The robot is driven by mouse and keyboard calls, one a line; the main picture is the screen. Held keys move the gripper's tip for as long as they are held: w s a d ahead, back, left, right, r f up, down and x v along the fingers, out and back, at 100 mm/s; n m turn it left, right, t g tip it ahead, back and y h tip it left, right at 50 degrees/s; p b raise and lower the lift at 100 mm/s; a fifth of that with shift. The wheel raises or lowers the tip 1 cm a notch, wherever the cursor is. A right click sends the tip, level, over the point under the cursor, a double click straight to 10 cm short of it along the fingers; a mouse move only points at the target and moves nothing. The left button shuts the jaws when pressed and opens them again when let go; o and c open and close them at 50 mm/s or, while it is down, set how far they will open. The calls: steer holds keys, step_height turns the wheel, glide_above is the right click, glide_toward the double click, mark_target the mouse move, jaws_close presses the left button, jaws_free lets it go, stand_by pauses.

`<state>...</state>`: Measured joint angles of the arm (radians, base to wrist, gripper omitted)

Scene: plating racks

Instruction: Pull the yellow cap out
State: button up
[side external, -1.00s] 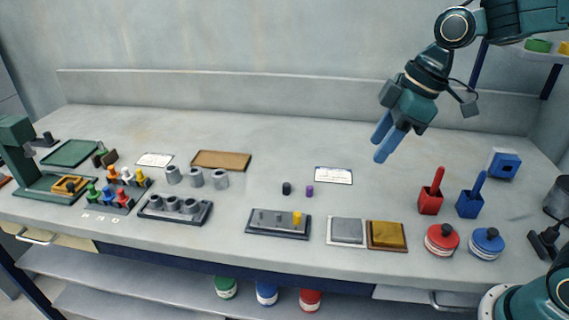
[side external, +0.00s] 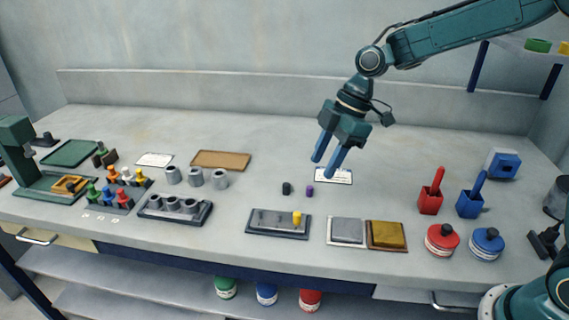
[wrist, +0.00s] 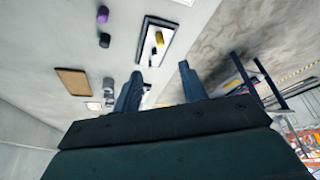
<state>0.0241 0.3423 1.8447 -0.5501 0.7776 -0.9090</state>
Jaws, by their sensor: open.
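The yellow cap (side external: 297,217) sits upright at the right end of a dark-rimmed grey rack (side external: 262,231). The rack's other posts are grey and bare of colour. In the wrist view the yellow cap (wrist: 159,39) shows in the rack (wrist: 172,27), beyond my fingertips. My gripper (side external: 325,168) is open and empty, with its two blue fingers pointing down. It is in the air above the bench, behind and to the right of the cap in the side view. My gripper's fingers (wrist: 160,70) are apart in the wrist view.
A black cap (side external: 286,188) and a purple cap (side external: 309,191) stand on the bench behind the rack. A grey pad (side external: 347,231) and a yellow-brown pad (side external: 387,235) lie to its right. Grey cylinders stand in a tray (side external: 202,217) to its left.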

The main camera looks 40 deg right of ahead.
mark_target(299, 212)
steer(key=shift+f, duration=0.15)
steer(key=shift+x, duration=6.8)
jaws_close()
steer(key=c, duration=0.8)
jaws_free()
jaws_close()
steer(key=shift+r, duration=2.65)
